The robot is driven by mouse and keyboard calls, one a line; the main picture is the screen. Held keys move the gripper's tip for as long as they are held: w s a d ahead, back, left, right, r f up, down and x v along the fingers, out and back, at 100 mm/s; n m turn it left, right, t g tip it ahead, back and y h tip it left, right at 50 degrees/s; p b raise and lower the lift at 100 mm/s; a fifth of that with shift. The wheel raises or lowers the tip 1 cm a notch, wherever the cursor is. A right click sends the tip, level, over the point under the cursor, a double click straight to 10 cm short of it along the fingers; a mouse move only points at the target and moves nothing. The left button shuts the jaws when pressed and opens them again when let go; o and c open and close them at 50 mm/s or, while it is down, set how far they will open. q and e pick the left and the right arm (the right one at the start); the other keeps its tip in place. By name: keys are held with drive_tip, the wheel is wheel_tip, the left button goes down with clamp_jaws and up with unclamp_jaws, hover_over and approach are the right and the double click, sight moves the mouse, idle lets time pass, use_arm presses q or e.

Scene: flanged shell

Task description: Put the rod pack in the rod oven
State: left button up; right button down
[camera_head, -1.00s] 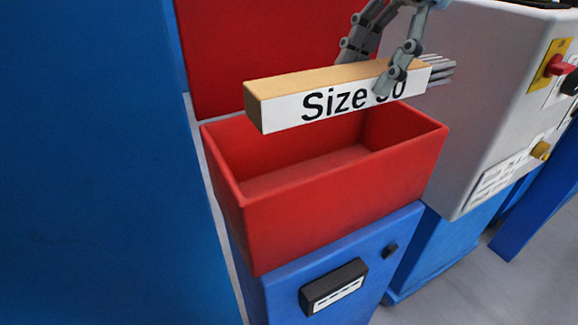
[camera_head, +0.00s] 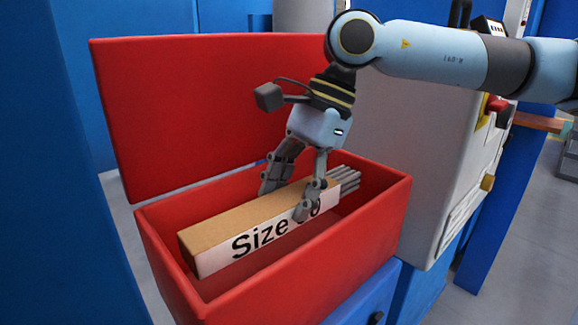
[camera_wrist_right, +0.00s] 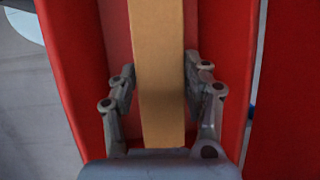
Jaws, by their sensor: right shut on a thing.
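The rod pack (camera_head: 235,228) is a long tan box with a white "Size" label and grey rods sticking out of its right end. It is inside the open red rod oven (camera_head: 290,272), below the rim level; whether it touches the floor I cannot tell. My right gripper (camera_head: 290,196) is shut on the pack from above, near its right end. In the right wrist view the fingers (camera_wrist_right: 160,85) grip both sides of the pack (camera_wrist_right: 158,60), between the red walls (camera_wrist_right: 75,75). My left gripper is not in view.
The oven's red lid (camera_head: 215,110) stands open behind it. A white machine (camera_head: 395,150) with a red switch stands close at the right. A blue panel (camera_head: 50,200) is at the left. The oven sits on a blue base (camera_head: 365,290).

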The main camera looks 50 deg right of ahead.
sight(290, 227)
wheel_tip(290, 227, down, 2)
drive_tip(key=shift+f, duration=0.15)
wheel_tip(290, 227, down, 4)
drive_tip(key=shift+r+b, duration=0.15)
drive_tip(key=shift+b, duration=0.8)
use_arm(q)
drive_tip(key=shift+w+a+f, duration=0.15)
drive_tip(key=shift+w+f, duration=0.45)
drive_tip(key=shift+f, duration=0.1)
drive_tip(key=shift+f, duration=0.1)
